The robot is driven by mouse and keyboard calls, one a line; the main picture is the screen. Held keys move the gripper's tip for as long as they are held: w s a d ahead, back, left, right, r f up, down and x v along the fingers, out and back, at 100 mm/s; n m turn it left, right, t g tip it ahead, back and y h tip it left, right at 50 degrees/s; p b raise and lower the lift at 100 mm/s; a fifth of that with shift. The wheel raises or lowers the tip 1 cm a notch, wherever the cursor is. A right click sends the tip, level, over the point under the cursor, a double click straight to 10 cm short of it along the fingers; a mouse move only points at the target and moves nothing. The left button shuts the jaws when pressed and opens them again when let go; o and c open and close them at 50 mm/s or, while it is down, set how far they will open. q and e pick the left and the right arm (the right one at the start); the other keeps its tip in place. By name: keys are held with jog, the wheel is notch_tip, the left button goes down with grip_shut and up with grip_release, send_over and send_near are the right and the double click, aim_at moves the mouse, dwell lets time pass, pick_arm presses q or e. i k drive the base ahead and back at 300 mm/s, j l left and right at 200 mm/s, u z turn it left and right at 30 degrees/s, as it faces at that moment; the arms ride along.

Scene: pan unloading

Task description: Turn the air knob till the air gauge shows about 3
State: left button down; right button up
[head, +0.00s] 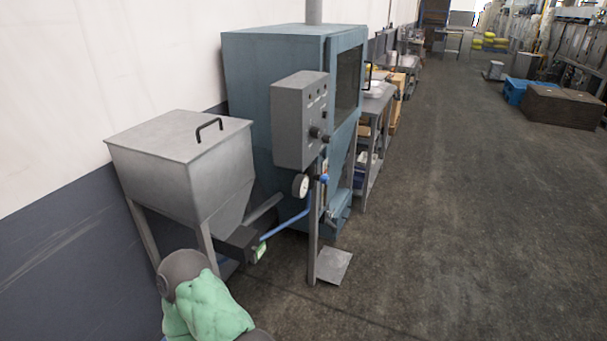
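The air gauge (301,186) is a small round white dial with a dark rim, mounted low on the post below the grey control box. Its needle and numbers are too small to read. A small blue knob (324,179), which looks like the air knob, sits just right of the gauge on the same post. Nothing touches the gauge or the knob. A green-padded arm part of mine (212,305) shows at the bottom left, well short of the knob. Neither of my grippers can be made out.
The grey control box (297,121) with dark knobs stands above the gauge, in front of a blue cabinet (280,75). A grey lidded hopper (190,160) stands left. A blue hose (286,226) runs low beside the post (313,245).

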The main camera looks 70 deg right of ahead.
aim_at(324, 180)
jog(key=z, duration=2.3)
